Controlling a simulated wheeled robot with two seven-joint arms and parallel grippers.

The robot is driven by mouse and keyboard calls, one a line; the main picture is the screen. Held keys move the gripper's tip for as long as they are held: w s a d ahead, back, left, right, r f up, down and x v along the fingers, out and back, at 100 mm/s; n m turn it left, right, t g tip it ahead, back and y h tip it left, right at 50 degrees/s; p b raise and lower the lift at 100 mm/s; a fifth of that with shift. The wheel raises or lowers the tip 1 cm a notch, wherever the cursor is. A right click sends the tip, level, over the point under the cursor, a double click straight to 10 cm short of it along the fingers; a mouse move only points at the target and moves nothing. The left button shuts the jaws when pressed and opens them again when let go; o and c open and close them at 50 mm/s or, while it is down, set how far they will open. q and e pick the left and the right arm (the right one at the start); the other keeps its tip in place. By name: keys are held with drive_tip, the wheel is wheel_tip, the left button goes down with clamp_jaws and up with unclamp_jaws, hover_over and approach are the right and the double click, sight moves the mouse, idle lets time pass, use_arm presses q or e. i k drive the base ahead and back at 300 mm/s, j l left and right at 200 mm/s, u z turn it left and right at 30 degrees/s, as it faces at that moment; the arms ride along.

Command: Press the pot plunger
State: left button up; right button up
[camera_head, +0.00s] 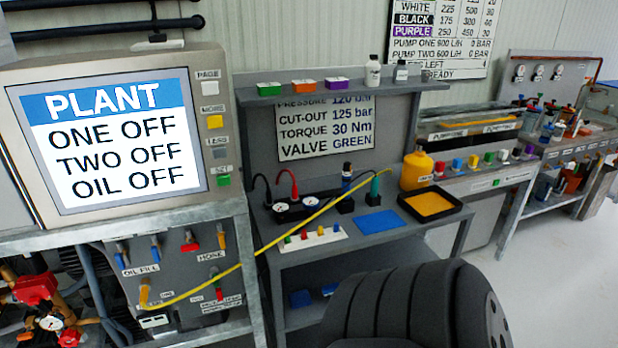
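I cannot tell for sure which item is the pot plunger. A yellow rounded container (416,171) stands on the grey bench at the back of a black tray (461,207) with a yellow inside. A dark upright cylinder with a blue band (346,172) stands on the bench to its left. A green-topped plug (374,188) stands between them in a black block. Neither gripper shows in the head view. A large black ribbed shape (400,305) fills the bottom middle and hides part of the bench front and floor.
A thin yellow hose (270,245) runs slantwise across the bench front. A blue mat (379,222), two gauges (281,211) and a white strip of coloured knobs (314,238) lie on the bench. A large screen (110,140) stands left. Floor is clear at right (560,270).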

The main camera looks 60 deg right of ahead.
sight(420, 142)
drive_tip(key=z, duration=2.75)
